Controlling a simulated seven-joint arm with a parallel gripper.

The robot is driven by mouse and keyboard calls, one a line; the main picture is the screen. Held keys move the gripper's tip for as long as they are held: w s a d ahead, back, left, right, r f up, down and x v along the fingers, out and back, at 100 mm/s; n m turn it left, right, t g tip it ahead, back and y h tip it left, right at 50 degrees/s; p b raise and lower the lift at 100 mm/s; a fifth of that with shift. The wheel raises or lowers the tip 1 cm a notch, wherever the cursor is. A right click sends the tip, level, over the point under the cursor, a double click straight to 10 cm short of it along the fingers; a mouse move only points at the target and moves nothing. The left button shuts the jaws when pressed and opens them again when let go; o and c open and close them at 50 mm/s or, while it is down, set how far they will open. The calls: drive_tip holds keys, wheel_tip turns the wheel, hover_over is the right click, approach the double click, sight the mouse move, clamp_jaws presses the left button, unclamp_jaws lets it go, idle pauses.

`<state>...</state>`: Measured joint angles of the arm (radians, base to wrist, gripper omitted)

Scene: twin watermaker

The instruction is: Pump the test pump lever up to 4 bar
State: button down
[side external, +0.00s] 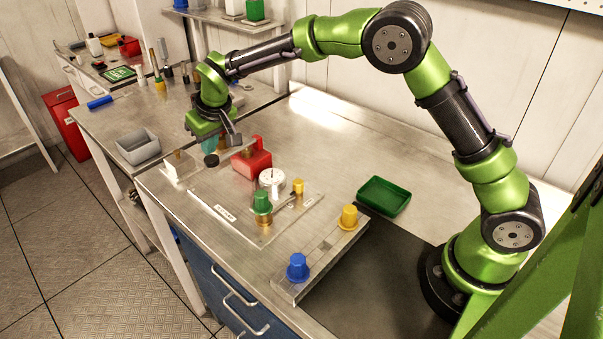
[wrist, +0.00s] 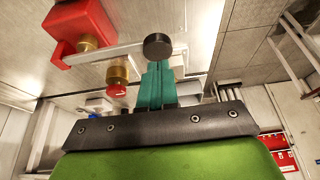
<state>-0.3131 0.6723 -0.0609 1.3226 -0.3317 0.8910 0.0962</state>
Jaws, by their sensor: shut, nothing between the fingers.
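The test pump has a red tank (side external: 252,160), also at the upper left of the wrist view (wrist: 82,28). Its pale lever (side external: 235,153) runs left from the tank to a round black knob (side external: 211,160). In the wrist view the lever (wrist: 120,51) ends at the black knob (wrist: 157,46). A white round gauge (side external: 271,178) stands in front of the tank; its reading is too small to tell. My gripper (wrist: 158,66) has its teal fingers shut together, empty, right at the knob. I cannot tell whether they touch it. In the side view the fingers (side external: 208,144) are just above the knob.
A green-capped fitting (side external: 261,202) and a small yellow-capped one (side external: 298,187) stand near the gauge. A block with blue (side external: 298,267) and yellow (side external: 349,216) knobs sits nearer. A green tray (side external: 384,196) lies right. A grey bin (side external: 138,146) stands left of my gripper.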

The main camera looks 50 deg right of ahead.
sight(213, 159)
idle(0.4)
drive_tip(key=shift+f, duration=2.4)
drive_tip(key=shift+r, duration=2.4)
wheel_tip(213, 159, up, 6)
